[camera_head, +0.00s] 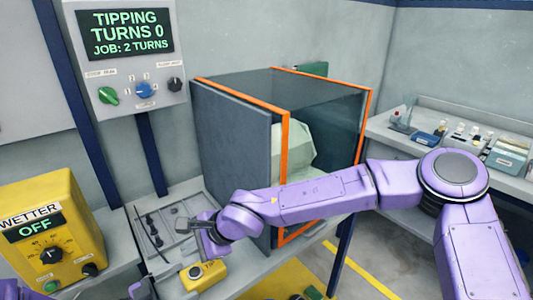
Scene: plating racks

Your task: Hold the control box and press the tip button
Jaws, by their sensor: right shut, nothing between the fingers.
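A small yellow control box (205,276) with a round dark button lies at the lower middle, by the front of the bench. My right gripper (186,226) is shut and empty above and slightly left of the box, apart from it; its arm crosses from the right. My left gripper (142,289) shows only as a small purple part at the bottom edge, left of the box. Its fingers are not clear, so I cannot tell whether it touches the box. A wall display (124,33) reads "TIPPING TURNS 0, JOB: 2 TURNS".
A glass-sided tank with orange edges (287,150) stands behind my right arm, a pale lump inside. A yellow wetter unit (60,205) reading "OFF" stands at left. A grey tray (160,222) with dark tools lies on the bench. A shelf (400,137) with bottles is at right.

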